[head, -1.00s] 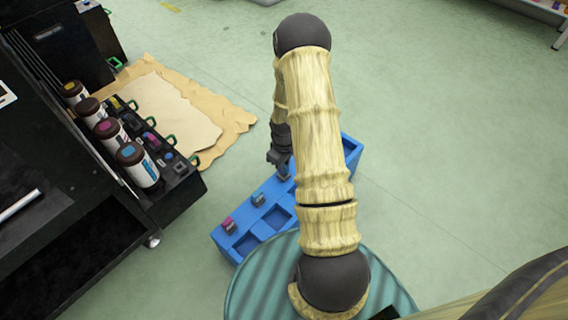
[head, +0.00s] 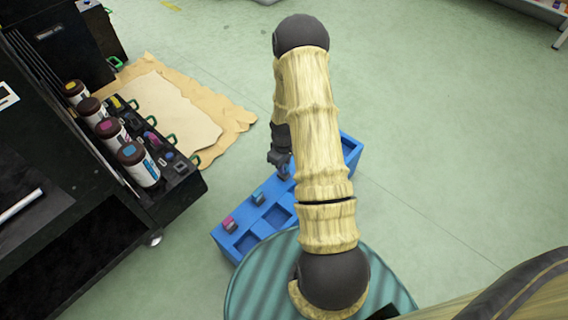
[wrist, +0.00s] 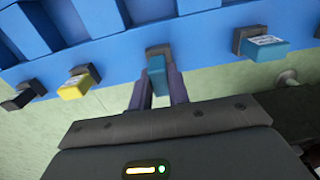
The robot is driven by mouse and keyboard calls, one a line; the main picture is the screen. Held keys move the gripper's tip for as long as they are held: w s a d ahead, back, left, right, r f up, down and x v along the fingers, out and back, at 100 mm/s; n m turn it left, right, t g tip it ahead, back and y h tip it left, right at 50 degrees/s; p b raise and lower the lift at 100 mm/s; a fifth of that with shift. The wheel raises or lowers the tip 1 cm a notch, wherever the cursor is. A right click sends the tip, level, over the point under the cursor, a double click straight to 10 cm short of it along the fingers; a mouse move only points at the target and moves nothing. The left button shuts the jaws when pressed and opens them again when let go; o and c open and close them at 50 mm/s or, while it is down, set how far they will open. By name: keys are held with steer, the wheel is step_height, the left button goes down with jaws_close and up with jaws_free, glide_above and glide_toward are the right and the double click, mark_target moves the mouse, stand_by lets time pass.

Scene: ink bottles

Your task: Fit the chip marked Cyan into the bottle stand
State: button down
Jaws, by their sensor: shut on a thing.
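My gripper (wrist: 158,88) is shut on a teal chip (wrist: 156,70) at the edge of the blue rack (wrist: 115,52). The chip's holder is still right behind it, and I cannot tell whether the two touch. No marking on this chip is readable. In the head view my gripper (head: 280,163) is at the rack's left side, partly behind my arm, and the chip is hidden. The black bottle stand (head: 180,178) is at the left, with several brown-capped bottles beside it, including one with a cyan top (head: 138,164).
In the wrist view a lighter blue labelled chip (wrist: 264,46) is right of my gripper; a yellow chip (wrist: 78,86) and a black chip (wrist: 22,98) are left. The head view shows a magenta chip (head: 230,224). Brown paper (head: 225,115) lies behind the stand. Floor between rack and stand is clear.

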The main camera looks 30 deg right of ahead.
steer(key=shift+f+p, duration=0.3)
steer(key=shift+f, duration=0.5)
stand_by(0.8)
steer(key=c, duration=1.3)
jaws_free()
steer(key=shift+o, duration=0.2)
steer(key=shift+r, duration=0.1)
steer(key=shift+r+p, duration=3.4)
steer(key=shift+r, duration=0.1)
